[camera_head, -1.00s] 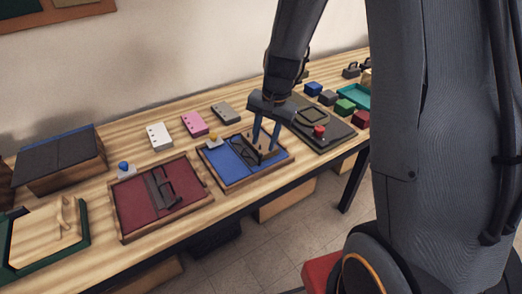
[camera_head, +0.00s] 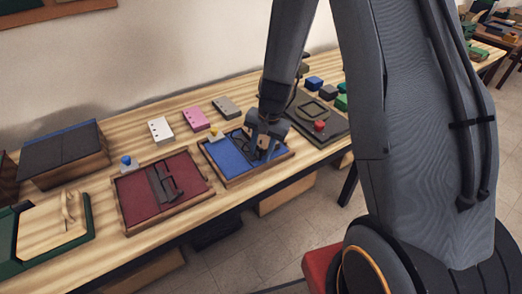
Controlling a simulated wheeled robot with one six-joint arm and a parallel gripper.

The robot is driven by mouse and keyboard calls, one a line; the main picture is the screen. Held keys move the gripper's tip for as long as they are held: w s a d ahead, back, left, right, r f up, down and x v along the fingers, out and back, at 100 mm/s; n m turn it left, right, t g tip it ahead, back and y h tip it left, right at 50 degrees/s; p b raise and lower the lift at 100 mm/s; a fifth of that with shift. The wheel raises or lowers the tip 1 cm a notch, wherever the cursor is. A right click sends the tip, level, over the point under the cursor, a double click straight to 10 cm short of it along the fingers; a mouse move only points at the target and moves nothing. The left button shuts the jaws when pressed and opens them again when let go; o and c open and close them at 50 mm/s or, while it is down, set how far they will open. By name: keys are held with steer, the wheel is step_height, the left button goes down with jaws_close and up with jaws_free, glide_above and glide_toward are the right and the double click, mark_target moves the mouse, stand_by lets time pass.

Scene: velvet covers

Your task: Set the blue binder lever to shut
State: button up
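The blue binder (camera_head: 226,158) lies open in a wooden tray on the workbench, with blue covers and dark ring hardware along its middle. My gripper (camera_head: 261,156) is low over the right part of the blue binder, pointing down near the hardware. The gripper and wrist hide much of the lever area, so I cannot tell the lever's position or whether the fingers touch it. The fingers are small and dark here, and their gap is not clear.
A maroon binder (camera_head: 143,195) with dark hardware lies to the left in its own tray. White (camera_head: 160,130), pink (camera_head: 194,120) and grey (camera_head: 227,107) punched blocks stand behind. A dark board with a red knob (camera_head: 319,126) is close on the right.

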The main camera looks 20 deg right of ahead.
jaws_close()
steer(key=b, duration=0.3)
steer(key=shift+w+d+f+y, duration=0.15)
steer(key=shift+d+f+y, duration=0.1)
steer(key=shift+y, duration=0.15)
steer(key=y+b, duration=0.1)
steer(key=b, duration=0.2)
steer(key=shift+d+g+y, duration=0.25)
steer(key=shift+g+y, duration=0.15)
steer(key=shift+r, duration=0.15)
jaws_free()
steer(key=b+v, duration=0.1)
steer(key=v, duration=0.6)
steer(key=shift+r, duration=0.35)
steer(key=shift+d, duration=0.1)
